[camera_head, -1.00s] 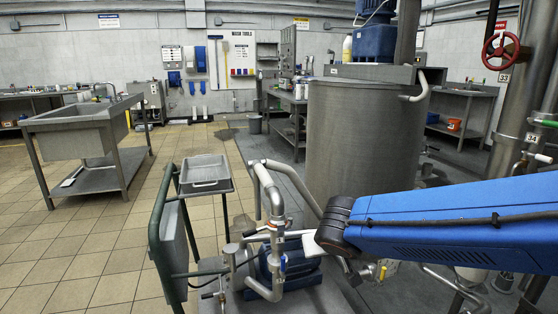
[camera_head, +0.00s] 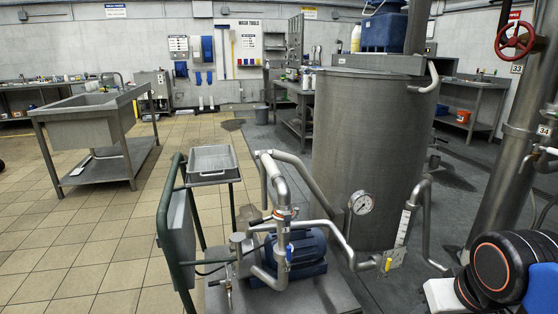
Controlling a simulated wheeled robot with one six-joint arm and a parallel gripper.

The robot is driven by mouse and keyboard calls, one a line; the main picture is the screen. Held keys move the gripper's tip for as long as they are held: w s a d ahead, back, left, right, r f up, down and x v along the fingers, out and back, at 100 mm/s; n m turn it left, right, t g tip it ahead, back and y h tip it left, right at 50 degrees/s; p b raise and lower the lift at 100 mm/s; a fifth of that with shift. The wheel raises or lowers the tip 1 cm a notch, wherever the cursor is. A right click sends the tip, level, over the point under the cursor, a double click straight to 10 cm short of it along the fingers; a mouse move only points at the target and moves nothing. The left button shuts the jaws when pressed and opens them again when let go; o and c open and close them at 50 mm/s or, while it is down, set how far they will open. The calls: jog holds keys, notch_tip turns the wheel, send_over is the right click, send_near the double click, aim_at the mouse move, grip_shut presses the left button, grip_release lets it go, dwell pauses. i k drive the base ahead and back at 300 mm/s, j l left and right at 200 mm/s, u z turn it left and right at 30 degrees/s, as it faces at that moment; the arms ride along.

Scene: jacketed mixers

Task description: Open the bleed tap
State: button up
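I cannot tell for certain which fitting is the bleed tap. A small fitting with a yellow tag (camera_head: 388,263) sits at the base of the white-scaled sight gauge (camera_head: 404,227), beside the grey mixer vessel (camera_head: 362,150). A small blue-handled valve (camera_head: 288,250) is on the pump pipework. Another small tap (camera_head: 228,292) hangs below the pump's left end. Whether any of them is open is too small to tell. My arm's black, orange-ringed joint is at the lower right. My gripper's fingers do not show in this view.
A round dial gauge (camera_head: 361,203) stands on the pipe before the vessel. The blue pump (camera_head: 300,258) sits on a low plinth beside a green-framed trolley (camera_head: 180,225). A red handwheel (camera_head: 515,39) is at upper right. Open tiled floor (camera_head: 70,240) lies to the left.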

aim_at(228, 281)
jog(key=i+j+u, duration=0.25)
jog(key=i+j, duration=0.2)
jog(key=j, duration=0.2)
jog(key=i+j+u, duration=0.3)
jog(key=i+j, duration=0.2)
jog(key=k+j, duration=0.15)
jog(key=k, duration=0.2)
